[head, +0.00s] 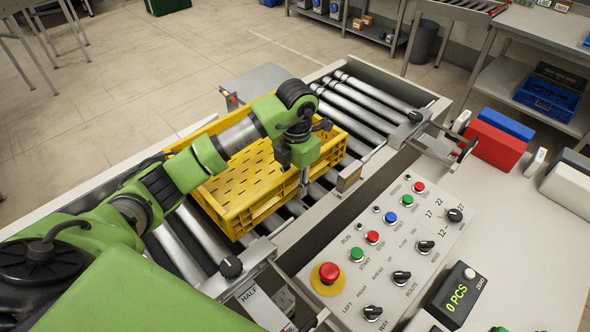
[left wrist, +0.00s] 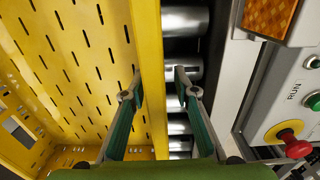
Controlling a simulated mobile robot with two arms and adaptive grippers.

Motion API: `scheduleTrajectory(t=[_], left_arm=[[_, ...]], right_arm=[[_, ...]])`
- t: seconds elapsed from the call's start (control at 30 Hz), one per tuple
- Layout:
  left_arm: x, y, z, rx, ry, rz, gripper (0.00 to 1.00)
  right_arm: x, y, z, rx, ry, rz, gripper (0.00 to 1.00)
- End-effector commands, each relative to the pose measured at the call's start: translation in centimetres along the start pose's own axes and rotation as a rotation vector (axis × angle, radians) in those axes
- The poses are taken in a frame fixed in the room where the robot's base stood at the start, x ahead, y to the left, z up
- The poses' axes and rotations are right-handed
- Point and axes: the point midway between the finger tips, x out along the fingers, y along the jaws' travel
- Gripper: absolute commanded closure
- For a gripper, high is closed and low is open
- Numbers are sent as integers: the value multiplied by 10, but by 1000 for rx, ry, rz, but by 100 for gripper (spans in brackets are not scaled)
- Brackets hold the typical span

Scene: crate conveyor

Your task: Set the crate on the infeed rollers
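The yellow slotted crate (head: 232,215) is over the roller conveyor, with rollers (head: 360,100) showing beyond it and at its near end (head: 180,250). It looks level and empty. My left gripper (head: 303,185) points down at the crate's wall on the control panel side. In the left wrist view the open fingers (left wrist: 158,86) straddle the crate's wall (left wrist: 150,60), one inside the crate and one outside over the rollers. A gap shows between the outer finger and the wall. My arm hides part of the crate. My right gripper is out of view.
The control panel (head: 395,250) with buttons, knobs and a red emergency stop (head: 329,272) lies beside the conveyor. A counter (head: 458,294) reads 0 PCS. Red (head: 495,145) and blue bins stand at the right. A blue crate (head: 550,97) sits on a shelf. Far rollers are clear.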

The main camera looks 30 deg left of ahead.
Motion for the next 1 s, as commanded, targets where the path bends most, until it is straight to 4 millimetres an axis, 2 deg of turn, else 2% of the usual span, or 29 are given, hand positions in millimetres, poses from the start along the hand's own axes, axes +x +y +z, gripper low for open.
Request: scheduleTrajectory(t=[0.2, 0.33, 0.5, 0.7, 1.0], left_arm=[[-41, 1, 2, 1, -8, 3, 72], [-73, 2, 1, 0, -7, 6, 72], [-99, 1, 1, 0, -3, 4, 72], [-113, 1, 0, -1, -1, 1, 72], [-115, 0, 0, -1, 0, 1, 72]], right_arm=[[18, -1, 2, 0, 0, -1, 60], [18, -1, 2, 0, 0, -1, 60], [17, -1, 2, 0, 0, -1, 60], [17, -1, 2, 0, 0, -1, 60], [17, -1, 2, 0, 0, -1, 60]])
